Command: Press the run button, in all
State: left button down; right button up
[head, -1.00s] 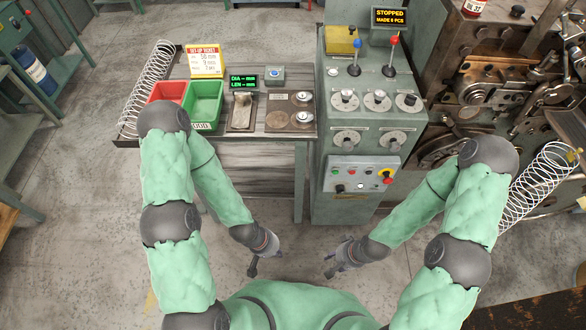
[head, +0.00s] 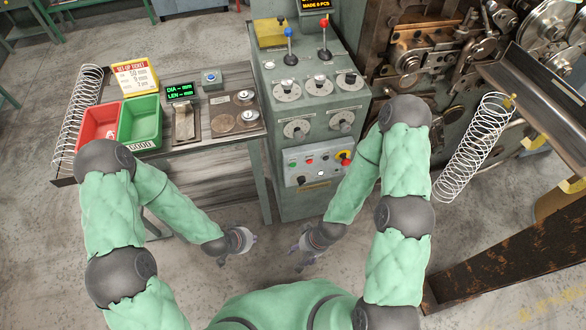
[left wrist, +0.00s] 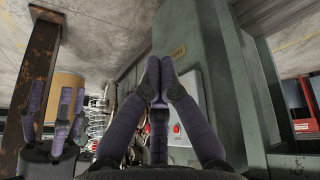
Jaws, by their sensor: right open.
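The grey control panel (head: 318,162) is on the front of the green machine cabinet (head: 308,200). It carries several small buttons and a red stop knob on yellow (head: 345,159). A green button (head: 294,163) sits at its upper left; labels are too small to read, so I cannot confirm which is run. My left gripper (head: 238,243) is below and left of the panel, apart from it; in the left wrist view its fingertips (left wrist: 160,82) come together with nothing between them. My right gripper (head: 302,254) is open and empty, below the panel.
The bench at left holds red (head: 101,127) and green (head: 140,122) bins and a display (head: 180,91). Levers and dials top the cabinet. A spring (head: 475,147) hangs by a chute at right, near a rusty beam (head: 505,267). Floor before the cabinet is clear.

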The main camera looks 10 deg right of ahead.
pick_arm(q)
jog(key=w+d+r+m+t+h+b, duration=0.2)
jog(key=w+d+m+t+b, duration=0.1)
jog(key=d+m, duration=0.6)
jog(key=w+d+r+m+t+h+b, duration=0.2)
jog(key=w+d+m, duration=0.6)
jog(key=m, duration=0.7)
jog(key=d+t+h+b, duration=0.1)
jog(key=d+t+b, duration=0.1)
jog(key=shift+d+r+m+t+b, duration=0.2)
jog(key=shift+d+m+t+b, duration=0.05)
jog(key=shift+m+t+b, duration=0.1)
pick_arm(e)
notch_tip(320, 180, down, 8)
jog(key=shift+f, duration=0.25)
